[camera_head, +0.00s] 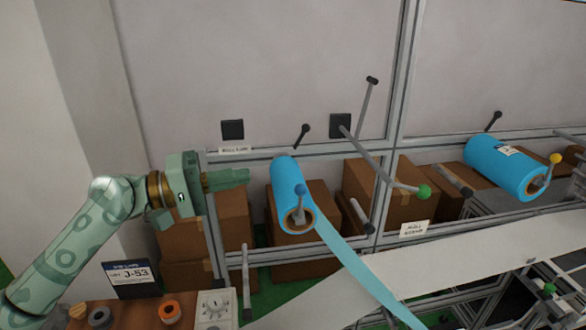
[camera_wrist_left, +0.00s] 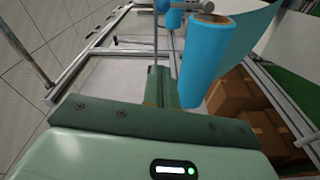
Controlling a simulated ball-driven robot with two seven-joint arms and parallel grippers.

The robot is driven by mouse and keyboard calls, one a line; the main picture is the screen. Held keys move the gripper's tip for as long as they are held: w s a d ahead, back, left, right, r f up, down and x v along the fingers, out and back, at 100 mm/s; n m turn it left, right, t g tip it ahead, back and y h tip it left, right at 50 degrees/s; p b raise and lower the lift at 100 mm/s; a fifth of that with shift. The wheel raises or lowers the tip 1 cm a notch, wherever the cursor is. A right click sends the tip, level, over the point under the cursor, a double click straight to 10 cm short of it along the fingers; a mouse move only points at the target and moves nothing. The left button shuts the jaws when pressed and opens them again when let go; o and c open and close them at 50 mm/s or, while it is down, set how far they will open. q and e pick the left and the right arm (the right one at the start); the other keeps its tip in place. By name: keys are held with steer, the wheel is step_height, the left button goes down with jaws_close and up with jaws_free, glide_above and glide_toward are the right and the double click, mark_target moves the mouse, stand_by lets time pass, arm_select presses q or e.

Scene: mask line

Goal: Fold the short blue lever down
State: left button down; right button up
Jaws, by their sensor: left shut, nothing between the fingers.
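The short blue lever (camera_head: 299,192) stands upright at the near end of a blue film roll (camera_head: 287,178), with a round blue knob on top. My left gripper (camera_head: 247,175) is shut and empty. Its fingers point right, a little left of the roll and apart from the lever. In the left wrist view the closed fingers (camera_wrist_left: 161,75) lie left of the roll. My right gripper is in neither view.
A long green-knobbed lever (camera_head: 424,191) and a second blue roll (camera_head: 503,168) with a yellow-knobbed lever (camera_head: 555,159) are to the right. Cardboard boxes (camera_head: 232,220) stand behind the metal frame. A pale web (camera_head: 450,255) runs across the front right. A J-53 sign (camera_head: 132,275) is lower left.

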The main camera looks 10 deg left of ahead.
mark_target(300, 204)
arm_select(q)
steer(key=p+x, duration=0.1)
steer(key=x, duration=0.2)
steer(key=r+p+x, duration=0.1)
steer(key=p+x, duration=0.1)
steer(key=x, duration=0.1)
steer(key=p+x, duration=0.1)
steer(key=x, duration=0.2)
steer(key=shift+s+d+r+p, duration=0.2)
steer(key=shift+s+r+p, duration=0.05)
steer(key=shift+s+p, duration=0.05)
steer(key=s, duration=0.1)
steer(key=s+p, duration=0.1)
steer(key=s+d+f+p, duration=0.1)
steer(key=shift+s+f, duration=0.1)
steer(key=shift+s, duration=0.25)
steer(key=shift+w+d+f, duration=0.1)
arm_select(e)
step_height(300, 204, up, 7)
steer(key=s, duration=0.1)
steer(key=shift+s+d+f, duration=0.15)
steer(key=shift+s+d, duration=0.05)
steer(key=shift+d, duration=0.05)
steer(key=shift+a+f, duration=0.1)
